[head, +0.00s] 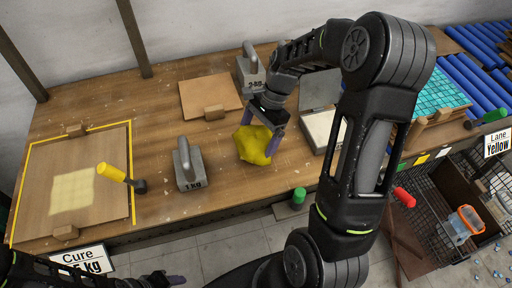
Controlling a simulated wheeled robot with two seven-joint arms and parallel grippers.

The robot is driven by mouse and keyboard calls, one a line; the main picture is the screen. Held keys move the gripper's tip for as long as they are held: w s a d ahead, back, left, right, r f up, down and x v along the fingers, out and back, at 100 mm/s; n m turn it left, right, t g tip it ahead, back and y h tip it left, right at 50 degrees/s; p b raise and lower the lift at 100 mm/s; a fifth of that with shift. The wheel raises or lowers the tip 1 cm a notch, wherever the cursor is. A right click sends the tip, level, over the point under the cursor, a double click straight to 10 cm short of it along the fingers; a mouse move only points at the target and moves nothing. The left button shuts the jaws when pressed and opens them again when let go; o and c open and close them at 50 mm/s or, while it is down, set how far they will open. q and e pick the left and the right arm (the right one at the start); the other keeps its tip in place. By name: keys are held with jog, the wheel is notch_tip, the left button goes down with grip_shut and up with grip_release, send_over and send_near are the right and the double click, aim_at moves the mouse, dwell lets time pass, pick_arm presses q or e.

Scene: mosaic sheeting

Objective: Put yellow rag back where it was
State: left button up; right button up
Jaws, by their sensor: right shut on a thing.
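The yellow rag (253,148) is a crumpled bundle low over the wooden bench, near its front edge. I cannot tell whether its underside touches the bench. My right gripper (261,128) points down and is shut on the rag, with a purplish finger on either side of its top. My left gripper (168,280) is at the bottom edge, in front of the bench and away from the rag. Only its tip area shows, and I cannot tell how far its jaws are apart.
A 1 kg weight (188,167) stands left of the rag, and a 2 kg weight (250,72) stands behind. A bare board (208,90) lies at the back. A pale tray (322,130) is to the right.

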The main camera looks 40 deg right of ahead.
aim_at(256, 149)
jog(key=shift+f, duration=0.1)
jog(key=shift+f, duration=1.75)
jog(key=shift+f, duration=0.15)
jog(key=o, duration=1)
jog(key=v, duration=1.2)
jog(key=shift+s+a+r, duration=0.1)
jog(key=shift+r, duration=0.15)
